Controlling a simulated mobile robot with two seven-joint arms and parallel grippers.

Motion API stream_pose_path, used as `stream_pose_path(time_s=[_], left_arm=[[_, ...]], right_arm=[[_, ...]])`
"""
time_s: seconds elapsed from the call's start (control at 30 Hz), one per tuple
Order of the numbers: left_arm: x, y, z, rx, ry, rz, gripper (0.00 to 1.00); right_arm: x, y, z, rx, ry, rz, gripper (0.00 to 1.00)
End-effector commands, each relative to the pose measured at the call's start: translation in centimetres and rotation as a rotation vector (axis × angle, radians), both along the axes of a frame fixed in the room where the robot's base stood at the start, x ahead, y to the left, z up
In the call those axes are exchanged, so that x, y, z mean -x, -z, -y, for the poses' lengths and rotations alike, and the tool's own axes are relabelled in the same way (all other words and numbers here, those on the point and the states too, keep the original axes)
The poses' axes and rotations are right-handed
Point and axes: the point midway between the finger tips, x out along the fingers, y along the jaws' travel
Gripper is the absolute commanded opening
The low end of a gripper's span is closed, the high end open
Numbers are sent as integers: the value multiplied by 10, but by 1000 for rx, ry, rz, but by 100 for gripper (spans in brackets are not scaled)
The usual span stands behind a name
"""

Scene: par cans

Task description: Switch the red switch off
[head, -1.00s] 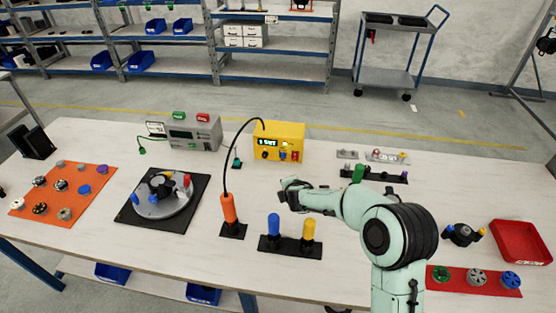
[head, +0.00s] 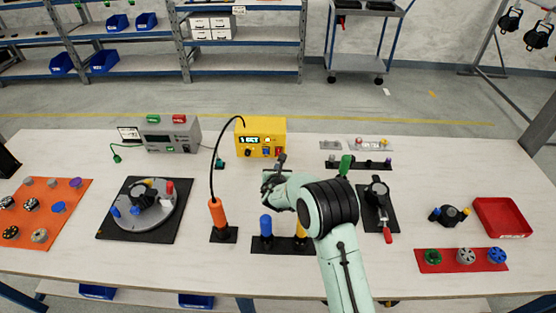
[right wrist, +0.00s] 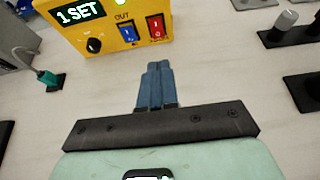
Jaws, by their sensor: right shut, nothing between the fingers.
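The red switch (right wrist: 155,27) is a rocker on the front of the yellow box (right wrist: 100,15), right of the blue switch (right wrist: 127,33). In the head view the red switch (head: 279,152) shows small at the lower right of the yellow box (head: 261,132). My right gripper (head: 282,158) is in front of the box with its fingers towards it. In the right wrist view my right gripper (right wrist: 158,66) is shut and empty. Its fingertips show below the switches, with a visible gap to the red one. My left gripper is not in view.
A black base with blue and yellow posts (head: 266,226) stands below my right forearm. An orange-handled tool (head: 217,212) stands left of it, its black cable arching to the box. A clamp with a red handle (head: 387,238) is to the right.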

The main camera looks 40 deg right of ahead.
Motion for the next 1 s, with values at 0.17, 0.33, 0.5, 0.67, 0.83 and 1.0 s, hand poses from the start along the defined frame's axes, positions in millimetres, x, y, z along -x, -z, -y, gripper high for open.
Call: stream_pose_path(time_s=[0.17, 0.33, 0.5, 0.67, 0.83, 1.0], left_arm=[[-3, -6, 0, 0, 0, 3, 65], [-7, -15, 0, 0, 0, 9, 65], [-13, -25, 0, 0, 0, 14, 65], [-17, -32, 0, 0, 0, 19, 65], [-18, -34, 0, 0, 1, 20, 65], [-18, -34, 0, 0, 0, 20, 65]], right_arm=[[-14, 8, 12, 1, 1, -2, 0], [-35, 20, 30, 0, 2, -1, 0], [-53, 30, 45, 0, 1, 0, 0], [-64, 37, 54, -1, 2, 1, 0], [-68, 40, 57, -3, 1, 0, 0], [-68, 41, 58, -3, 1, 0, 0]])
